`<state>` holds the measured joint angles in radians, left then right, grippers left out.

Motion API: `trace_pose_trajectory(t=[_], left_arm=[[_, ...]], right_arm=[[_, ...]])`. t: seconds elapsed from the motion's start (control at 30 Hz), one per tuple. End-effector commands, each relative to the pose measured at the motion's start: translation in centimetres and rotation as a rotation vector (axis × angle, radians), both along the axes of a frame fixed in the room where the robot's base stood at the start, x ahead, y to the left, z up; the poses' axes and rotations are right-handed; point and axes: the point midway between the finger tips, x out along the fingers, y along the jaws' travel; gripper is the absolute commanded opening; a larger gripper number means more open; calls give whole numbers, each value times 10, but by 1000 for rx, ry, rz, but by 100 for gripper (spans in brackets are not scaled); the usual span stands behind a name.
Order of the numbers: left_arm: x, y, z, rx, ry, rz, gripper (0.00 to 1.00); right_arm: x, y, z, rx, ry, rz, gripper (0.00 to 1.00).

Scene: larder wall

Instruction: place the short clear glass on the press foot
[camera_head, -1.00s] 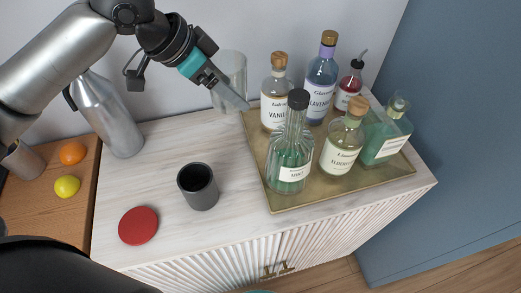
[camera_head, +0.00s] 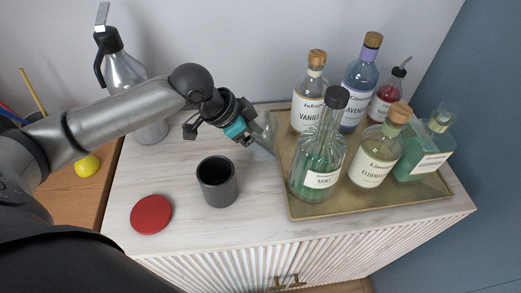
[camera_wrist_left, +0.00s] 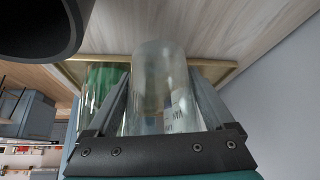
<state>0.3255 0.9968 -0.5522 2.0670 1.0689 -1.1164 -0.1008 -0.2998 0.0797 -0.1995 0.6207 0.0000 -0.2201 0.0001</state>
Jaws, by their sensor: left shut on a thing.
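A short clear glass (camera_head: 264,127) is between the fingers of my left gripper (camera_head: 263,143), which is shut on it, left of the gilt tray. In the left wrist view the glass (camera_wrist_left: 160,75) shows between both fingers of the left gripper (camera_wrist_left: 160,105). Whether it touches the counter or hangs just above it, I cannot tell. I cannot make out a press foot for certain. A flat red disc (camera_head: 151,214) lies bare at the front left of the counter. My right gripper is not in view.
A dark grey cup (camera_head: 217,183) stands between the disc and the gilt tray (camera_head: 299,212). Several bottles crowd the tray, including a ribbed green one (camera_head: 318,160). A steel bottle (camera_head: 124,72) stands behind my left arm. A lemon (camera_head: 88,166) lies on the wooden surface at left.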

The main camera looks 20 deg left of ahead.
Motion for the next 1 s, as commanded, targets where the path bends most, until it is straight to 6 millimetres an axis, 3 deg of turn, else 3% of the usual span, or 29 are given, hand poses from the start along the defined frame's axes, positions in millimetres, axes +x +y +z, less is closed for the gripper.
trace_pose_trajectory(t=[0.2, 0.6, 0.63, 0.73, 1.0], left_arm=[[0, 0, -34, -1, 2, 1, 13], [0, 0, -38, -1, 1, 1, 13], [-1, 0, -39, -1, 3, 1, 90], [-1, 0, -38, 0, 3, 1, 100], [0, 0, -37, 0, 2, 0, 100]], right_arm=[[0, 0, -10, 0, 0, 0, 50], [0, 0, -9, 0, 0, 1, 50], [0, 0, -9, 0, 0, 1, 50], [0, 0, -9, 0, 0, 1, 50], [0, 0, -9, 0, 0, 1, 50]])
